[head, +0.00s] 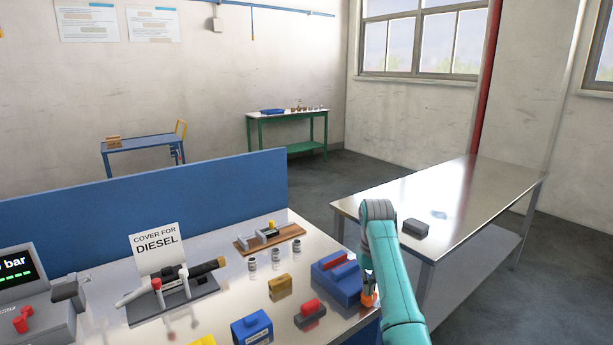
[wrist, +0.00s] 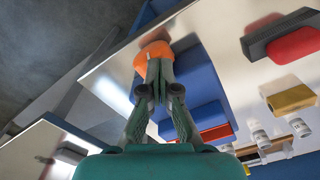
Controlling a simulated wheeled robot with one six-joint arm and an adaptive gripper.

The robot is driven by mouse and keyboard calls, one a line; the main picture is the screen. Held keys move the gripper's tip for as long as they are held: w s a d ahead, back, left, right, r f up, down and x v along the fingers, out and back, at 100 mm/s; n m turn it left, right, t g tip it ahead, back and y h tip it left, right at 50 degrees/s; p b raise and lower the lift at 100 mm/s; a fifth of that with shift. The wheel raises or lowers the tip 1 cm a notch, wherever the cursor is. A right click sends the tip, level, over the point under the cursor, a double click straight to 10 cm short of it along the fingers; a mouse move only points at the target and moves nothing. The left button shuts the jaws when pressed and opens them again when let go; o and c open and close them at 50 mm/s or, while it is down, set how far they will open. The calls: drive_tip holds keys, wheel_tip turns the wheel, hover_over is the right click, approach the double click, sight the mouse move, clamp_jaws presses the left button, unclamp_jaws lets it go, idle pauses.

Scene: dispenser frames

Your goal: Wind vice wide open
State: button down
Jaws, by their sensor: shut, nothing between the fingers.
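The blue vice (head: 335,287) stands near the right end of the bench, with a red piece (head: 340,259) at its top. In the wrist view the vice (wrist: 198,85) lies just beyond and right of my fingers. An orange part (head: 369,300), seemingly its handle, sits at the vice's right side. My gripper (head: 370,284) is shut and empty beside the vice, close to the orange part. In the wrist view the orange part (wrist: 154,50) shows right at the tips of my gripper (wrist: 154,72); I cannot tell whether they touch. The vice's jaw gap is not clear.
A red-topped block (head: 310,311), a brass block (head: 280,287), a blue box (head: 252,328) and small jars (head: 275,256) stand left of the vice. A blue panel (head: 150,200) backs the bench. A metal table (head: 460,200) with a grey block (head: 415,228) is at right.

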drive_tip(key=shift+s+a+f, duration=0.2)
drive_tip(key=shift+s+a, duration=0.05)
drive_tip(key=shift+a, duration=0.05)
drive_tip(key=shift+r, duration=0.2)
idle(0.5)
drive_tip(key=shift+w+d, duration=0.1)
drive_tip(key=shift+w, duration=0.05)
drive_tip(key=shift+w+d+r, duration=0.1)
drive_tip(key=shift+w+d, duration=0.6)
drive_tip(key=shift+d, duration=0.3)
drive_tip(key=shift+f, duration=0.3)
drive_tip(key=shift+s+a+f, duration=0.2)
drive_tip(key=shift+s+a, duration=0.15)
idle(0.6)
drive_tip(key=shift+s+a+r, duration=0.2)
drive_tip(key=shift+s+a, duration=0.3)
drive_tip(key=shift+a, duration=0.2)
idle(1.3)
drive_tip(key=shift+w+r, duration=0.1)
drive_tip(key=shift+r, duration=0.15)
idle(0.4)
